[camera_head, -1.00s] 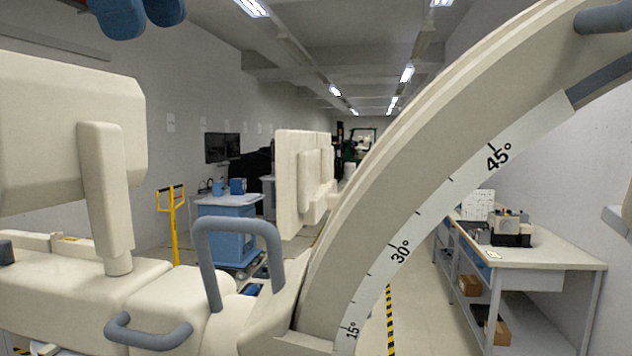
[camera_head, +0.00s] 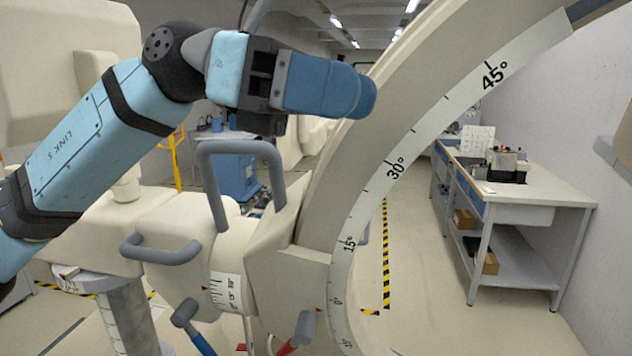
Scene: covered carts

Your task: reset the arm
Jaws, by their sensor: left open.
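The large cream curved arm (camera_head: 345,160) of the C-shaped machine rises from bottom centre to the upper right. Its white angle scale (camera_head: 440,118) reads from about 0° low down to 45° high up. A grey loop handle (camera_head: 240,148) stands on the cream housing (camera_head: 165,222) left of the curve. My left gripper (camera_head: 362,94) has blue fingers pointing right and is open. In the picture it overlaps the curved arm's left edge above the loop handle; I cannot tell whether it touches. My right gripper is out of view.
A workbench (camera_head: 540,190) with a device on it stands at right. A blue cart (camera_head: 236,178) stands behind the machine. A blue-handled lever (camera_head: 186,314) and a red-handled lever (camera_head: 304,328) show at the bottom.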

